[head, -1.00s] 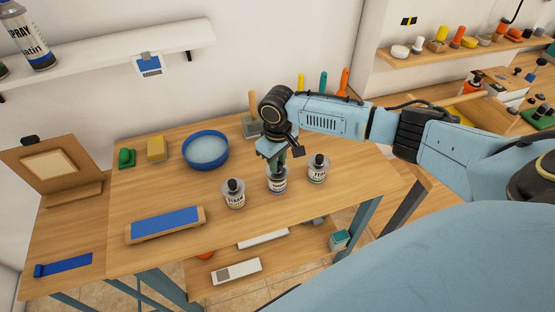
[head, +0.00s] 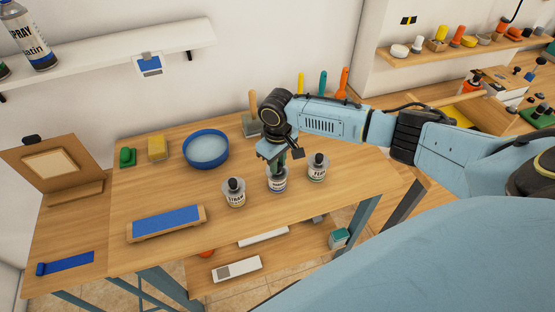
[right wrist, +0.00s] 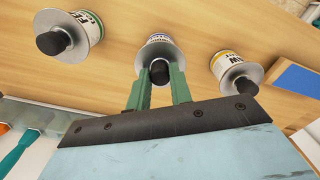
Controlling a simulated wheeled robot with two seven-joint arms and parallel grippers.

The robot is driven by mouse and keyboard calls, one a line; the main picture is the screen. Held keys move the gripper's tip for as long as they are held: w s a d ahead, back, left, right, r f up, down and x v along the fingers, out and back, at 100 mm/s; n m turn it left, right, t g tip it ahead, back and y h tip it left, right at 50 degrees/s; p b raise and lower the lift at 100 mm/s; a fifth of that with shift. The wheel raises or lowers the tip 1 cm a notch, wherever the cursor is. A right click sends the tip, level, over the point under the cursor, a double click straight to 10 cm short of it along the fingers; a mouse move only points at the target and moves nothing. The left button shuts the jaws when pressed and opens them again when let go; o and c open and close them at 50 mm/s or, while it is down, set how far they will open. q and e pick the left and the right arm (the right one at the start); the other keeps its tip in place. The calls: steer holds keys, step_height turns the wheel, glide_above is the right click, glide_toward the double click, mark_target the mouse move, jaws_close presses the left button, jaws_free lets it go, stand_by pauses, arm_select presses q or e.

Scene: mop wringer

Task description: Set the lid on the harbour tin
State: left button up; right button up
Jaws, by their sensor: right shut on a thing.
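The harbour tin (head: 277,185), with a blue label, stands upright in the middle of a row of three tins on the wooden table. Its grey lid (right wrist: 157,52) with a dark knob is over its mouth; I cannot tell whether it is fully seated. My right gripper (right wrist: 160,76) points down from above, its green fingers shut on the dark knob. In the head view the right gripper (head: 277,163) hides most of the lid. My left gripper is not in view.
A yellow-labelled tin (head: 234,199) stands to the left and a green-labelled FERN tin (head: 317,176) to the right, both with dark-knobbed lids. A blue bowl (head: 205,164), a yellow block (head: 157,148) and a blue-topped board (head: 166,223) are further left. The table's front is clear.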

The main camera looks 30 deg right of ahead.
steer(key=shift+f+p, duration=0.25)
steer(key=shift+p, duration=0.05)
stand_by(0.6)
steer(key=o, duration=1)
step_height(320, 180, up, 5)
steer(key=p, duration=0.5)
steer(key=shift+r, duration=1)
